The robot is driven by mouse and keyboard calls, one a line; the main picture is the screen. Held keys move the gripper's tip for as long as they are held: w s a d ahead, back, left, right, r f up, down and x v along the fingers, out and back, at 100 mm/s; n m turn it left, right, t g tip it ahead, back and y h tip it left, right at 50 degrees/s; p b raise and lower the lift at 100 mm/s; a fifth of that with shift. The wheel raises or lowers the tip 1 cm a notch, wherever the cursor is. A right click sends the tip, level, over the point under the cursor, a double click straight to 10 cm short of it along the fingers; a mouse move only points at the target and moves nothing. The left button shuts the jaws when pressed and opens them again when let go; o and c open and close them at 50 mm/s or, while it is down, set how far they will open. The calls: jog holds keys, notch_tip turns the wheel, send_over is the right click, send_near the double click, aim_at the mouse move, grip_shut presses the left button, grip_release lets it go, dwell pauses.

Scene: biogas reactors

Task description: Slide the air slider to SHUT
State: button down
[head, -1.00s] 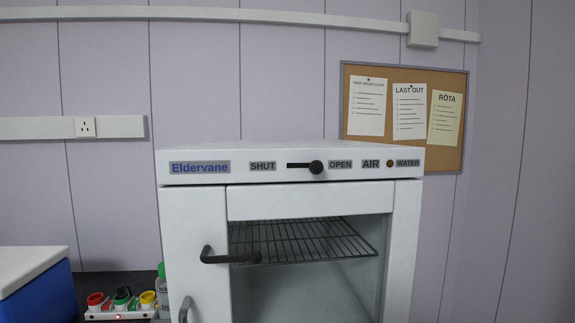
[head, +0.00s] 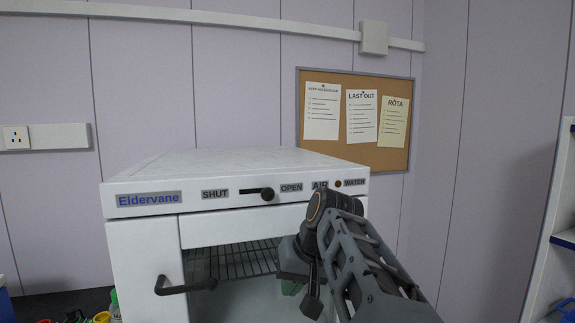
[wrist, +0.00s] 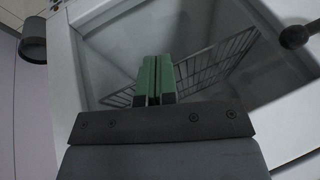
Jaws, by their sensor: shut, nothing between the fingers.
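The air slider's black knob (head: 267,195) stands at the right end of its short dark slot, beside the OPEN label (head: 291,188). The SHUT label (head: 215,194) is left of the slot. My gripper is below and to the right of the knob in the head view, in front of the reactor's opening, mostly hidden by my wrist. In the wrist view its green fingers (wrist: 155,80) are together, with nothing between them. A dark cylindrical knob (wrist: 33,47) shows at the upper left there, apart from the fingers; it looks like the slider's.
The white Eldervane reactor (head: 240,165) has a black handle (head: 183,286) at lower left and a wire rack (head: 235,262) inside. The WATER label (head: 355,182) is at the panel's right. A corkboard (head: 355,118) hangs behind. Shelving (head: 555,240) stands far right.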

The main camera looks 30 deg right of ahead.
aim_at(268, 195)
jog(key=s+d+r+p, duration=0.1)
jog(key=d+r, duration=0.1)
jog(key=r, duration=0.6)
jog(key=s+d+r+t+y+p, duration=0.1)
jog(key=s+d+r+p, duration=0.1)
jog(key=r, duration=0.6)
jog(key=s+d+r+t+p, duration=0.1)
jog(key=d+r+p, duration=0.1)
jog(key=r, duration=0.6)
jog(key=shift+s+d+r+n, duration=0.25)
jog(key=shift+d+n, duration=0.05)
jog(key=shift+d, duration=0.45)
jog(key=w+a+f, duration=0.1)
jog(key=w+f, duration=0.1)
jog(key=w+a+f, duration=0.4)
jog(key=f, duration=0.1)
jog(key=shift+w+a+p, duration=0.1)
jog(key=shift+w+p, duration=0.2)
jog(key=shift+w+a, duration=0.3)
jog(key=shift+a, duration=0.45)
